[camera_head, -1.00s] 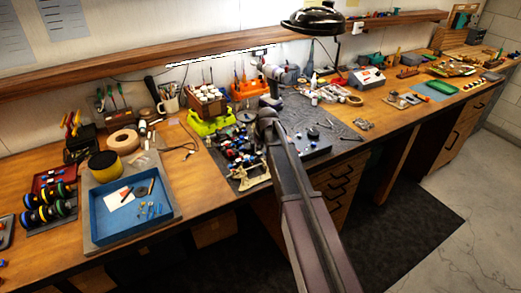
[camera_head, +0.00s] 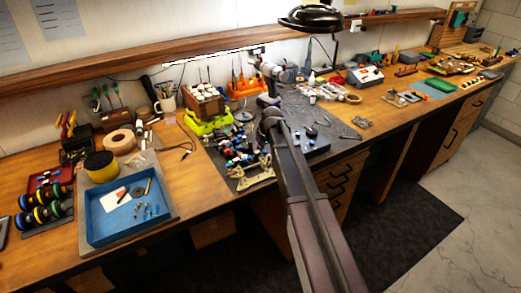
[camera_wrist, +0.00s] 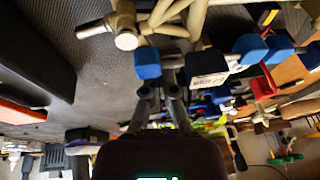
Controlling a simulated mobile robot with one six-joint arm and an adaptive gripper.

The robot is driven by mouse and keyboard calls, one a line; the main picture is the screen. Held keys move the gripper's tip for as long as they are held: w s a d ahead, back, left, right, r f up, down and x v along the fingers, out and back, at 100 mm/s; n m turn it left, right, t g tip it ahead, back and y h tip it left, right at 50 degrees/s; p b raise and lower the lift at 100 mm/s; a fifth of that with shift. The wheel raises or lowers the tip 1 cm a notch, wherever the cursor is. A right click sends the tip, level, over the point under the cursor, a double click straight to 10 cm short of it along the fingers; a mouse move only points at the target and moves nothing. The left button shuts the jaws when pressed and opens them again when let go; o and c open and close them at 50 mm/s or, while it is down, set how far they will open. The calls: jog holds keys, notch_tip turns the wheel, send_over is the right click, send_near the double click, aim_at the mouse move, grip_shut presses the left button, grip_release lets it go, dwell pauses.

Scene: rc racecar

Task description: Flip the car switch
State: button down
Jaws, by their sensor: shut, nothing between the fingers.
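The car (camera_head: 250,163) lies on the dark mat, left of my arm in the head view. It shows pale frame parts and small blue, red and white pieces. In the wrist view, the car's pale tubes (camera_wrist: 170,14) and several blue blocks (camera_wrist: 147,62) fill the top, beyond my fingertips. One dark block (camera_wrist: 208,68) there carries a white label. My gripper (camera_wrist: 161,92) is shut and empty, its tips just below these blocks in the picture; I cannot tell whether they touch. I cannot make out which piece is the switch. My arm partly hides the head view of this area.
A green stand (camera_head: 207,124) with a box of white bottles (camera_head: 206,101) stands behind the car. A blue tray (camera_head: 95,236) with small parts lies to the left. A black lamp (camera_head: 311,18) hangs above the back. Bare bench wood lies between tray and mat.

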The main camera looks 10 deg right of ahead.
jog(key=shift+s+a+r, duration=0.1)
jog(key=shift+s+a, duration=0.05)
jog(key=shift+a, duration=0.75)
jog(key=shift+r, duration=0.1)
jog(key=shift+r+p, duration=0.25)
jog(key=shift+p, duration=0.4)
jog(key=p+v, duration=0.3)
jog(key=shift+w+d+r, duration=0.15)
jog(key=shift+w+r, duration=0.15)
jog(key=shift+w, duration=0.2)
jog(key=p+v, duration=0.9)
jog(key=v, duration=0.1)
jog(key=shift+d+p, duration=0.3)
jog(key=shift+d, duration=0.05)
jog(key=shift+w+f, duration=0.1)
jog(key=s+d+f+m+g+h+b, duration=0.1)
jog(key=s+d+f+m, duration=0.1)
jog(key=s, duration=1.1)
jog(key=s+d+f+m+g+h+b, duration=0.1)
jog(key=s+d+f+m+b, duration=0.1)
jog(key=s, duration=1.1)
jog(key=shift+g+h, duration=0.3)
